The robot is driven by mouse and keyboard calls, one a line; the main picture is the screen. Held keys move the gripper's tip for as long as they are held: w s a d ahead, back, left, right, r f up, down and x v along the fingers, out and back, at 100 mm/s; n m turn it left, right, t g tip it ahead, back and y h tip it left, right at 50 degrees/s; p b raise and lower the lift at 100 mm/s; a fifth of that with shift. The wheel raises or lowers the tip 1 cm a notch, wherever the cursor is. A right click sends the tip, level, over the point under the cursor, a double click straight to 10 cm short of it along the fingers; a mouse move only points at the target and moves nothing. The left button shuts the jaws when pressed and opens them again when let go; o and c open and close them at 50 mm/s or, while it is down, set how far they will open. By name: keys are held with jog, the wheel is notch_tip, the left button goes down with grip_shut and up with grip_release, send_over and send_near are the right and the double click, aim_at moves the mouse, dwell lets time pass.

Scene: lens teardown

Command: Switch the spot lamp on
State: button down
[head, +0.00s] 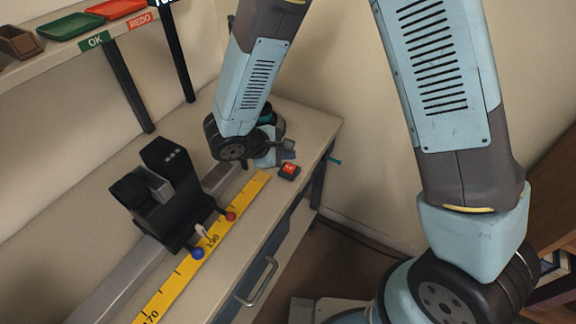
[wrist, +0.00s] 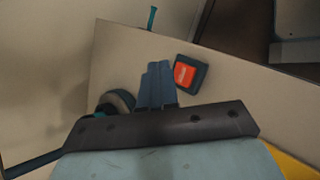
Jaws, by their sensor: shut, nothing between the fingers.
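A small switch with an orange-red rocker in a dark housing (head: 289,170) sits on the bench near its right end. It also shows in the wrist view (wrist: 190,74), just right of my fingertips. My gripper (head: 289,149) is shut and empty, its blue-grey fingers together (wrist: 158,68). The fingertips are close beside the switch; I cannot tell whether they touch it. The lamp's head is not clearly identifiable, and I cannot tell whether it is lit.
A black device (head: 165,195) stands on a rail behind a yellow ruler (head: 180,287). A dark round object with a teal ring (wrist: 118,100) is left of my fingers. A teal peg (wrist: 152,18) is at the bench edge. A shelf with trays (head: 70,27) is upper left.

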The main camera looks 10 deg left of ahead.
aim_at(287, 169)
jog(key=shift+r, duration=1.8)
